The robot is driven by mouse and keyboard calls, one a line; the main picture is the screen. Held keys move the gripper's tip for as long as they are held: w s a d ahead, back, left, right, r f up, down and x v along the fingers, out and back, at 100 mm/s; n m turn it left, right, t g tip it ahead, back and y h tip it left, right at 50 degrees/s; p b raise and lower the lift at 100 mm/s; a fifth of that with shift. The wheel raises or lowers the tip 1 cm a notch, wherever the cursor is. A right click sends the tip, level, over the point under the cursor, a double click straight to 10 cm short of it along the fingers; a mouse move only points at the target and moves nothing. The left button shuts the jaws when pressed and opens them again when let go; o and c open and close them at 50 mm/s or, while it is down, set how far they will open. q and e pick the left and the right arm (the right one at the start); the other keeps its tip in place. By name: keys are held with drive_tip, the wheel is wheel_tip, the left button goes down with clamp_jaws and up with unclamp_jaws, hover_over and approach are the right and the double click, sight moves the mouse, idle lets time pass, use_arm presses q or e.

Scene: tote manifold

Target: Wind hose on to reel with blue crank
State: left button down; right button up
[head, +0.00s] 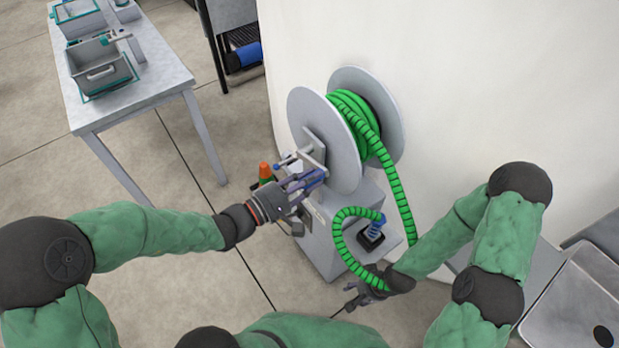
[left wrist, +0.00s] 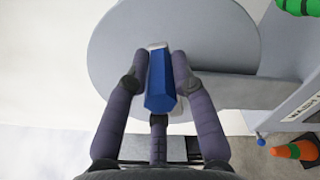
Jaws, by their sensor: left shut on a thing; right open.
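The grey reel (head: 325,140) stands against the white wall with green hose (head: 360,120) wound on its core. A length of hose hangs off the reel's right side, loops down and curls back up beside the grey stand. My left gripper (head: 308,183) is shut on the blue crank (head: 315,178) at the reel's near face. In the left wrist view the blue crank handle (left wrist: 160,82) sits between the fingers, in front of the reel disc (left wrist: 110,45). My right gripper (head: 358,297) is open, low beside the hose loop; whether it touches the hose is unclear.
An orange and green cone-shaped object (head: 265,173) stands behind my left gripper. A blue-topped black fitting (head: 373,234) is on the stand's ledge. A table (head: 140,95) with a grey tote is at the back left. A metal sink (head: 575,300) is at the right.

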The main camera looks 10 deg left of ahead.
use_arm(q)
drive_tip(key=c, duration=1)
unclamp_jaws()
drive_tip(key=shift+c, duration=0.2)
drive_tip(key=shift+s+a, duration=0.25)
drive_tip(key=shift+a, duration=0.15)
drive_tip(key=v, duration=1.1)
drive_tip(key=shift+s+r, duration=0.1)
